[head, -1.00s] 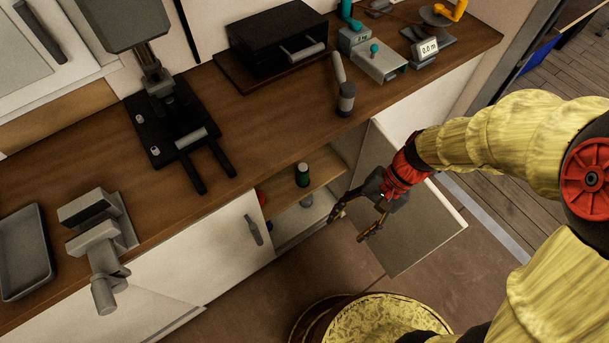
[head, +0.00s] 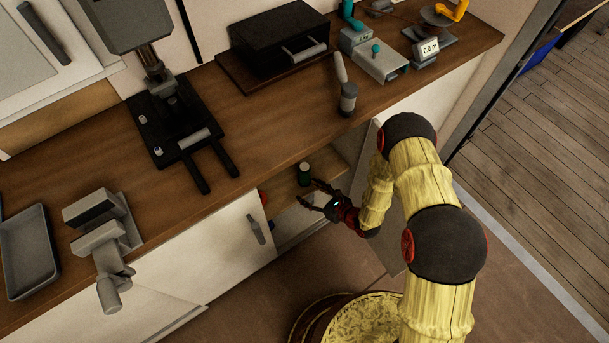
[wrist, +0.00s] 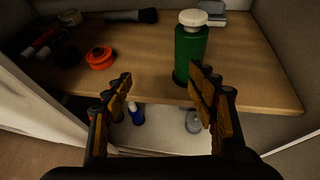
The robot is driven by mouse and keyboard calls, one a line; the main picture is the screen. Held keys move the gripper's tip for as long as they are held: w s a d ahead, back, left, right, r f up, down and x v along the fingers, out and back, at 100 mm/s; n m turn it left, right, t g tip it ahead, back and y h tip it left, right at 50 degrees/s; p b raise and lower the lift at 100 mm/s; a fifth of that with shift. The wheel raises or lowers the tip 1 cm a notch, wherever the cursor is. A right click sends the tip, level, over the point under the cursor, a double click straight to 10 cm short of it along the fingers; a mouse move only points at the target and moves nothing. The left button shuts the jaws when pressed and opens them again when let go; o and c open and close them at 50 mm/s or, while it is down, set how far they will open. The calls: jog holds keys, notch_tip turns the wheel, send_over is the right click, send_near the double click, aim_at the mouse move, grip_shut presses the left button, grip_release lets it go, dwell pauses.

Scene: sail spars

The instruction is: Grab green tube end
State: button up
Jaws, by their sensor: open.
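The green tube (wrist: 190,52) with a white cap stands upright on the cabinet's upper shelf in the wrist view. In the head view the green tube (head: 305,174) shows inside the open cabinet. My gripper (head: 311,193) is open at the cabinet opening, just in front of the tube. In the wrist view my gripper (wrist: 160,85) has its two fingers spread. The right fingertip appears close to the tube's base. Nothing is between the fingers, and I cannot tell whether the fingertip touches the tube.
The shelf (wrist: 142,72) also holds an orange round item (wrist: 99,57), a dark-handled tool (wrist: 131,15) and a grey box (wrist: 208,6). A blue bottle (wrist: 136,113) stands below. The open cabinet door (head: 390,240) is beside my arm. The wooden counter (head: 262,120) is above.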

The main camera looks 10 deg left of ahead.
aim_at(308, 177)
jog(key=w, duration=0.1)
jog(key=w+d+m+t, duration=0.1)
jog(key=w, duration=0.1)
jog(key=shift+w+d+r+t+h, duration=0.1)
jog(key=shift+r+t+h, duration=0.05)
jog(key=shift+t+h, duration=0.2)
jog(key=shift+w, duration=0.35)
jog(key=b+x, duration=0.3)
jog(key=x, duration=0.3)
jog(key=shift+w+a, duration=0.2)
jog(key=shift+a, duration=0.05)
jog(key=shift+w+a, duration=0.25)
jog(key=shift+c, duration=0.4)
jog(key=c, duration=1.3)
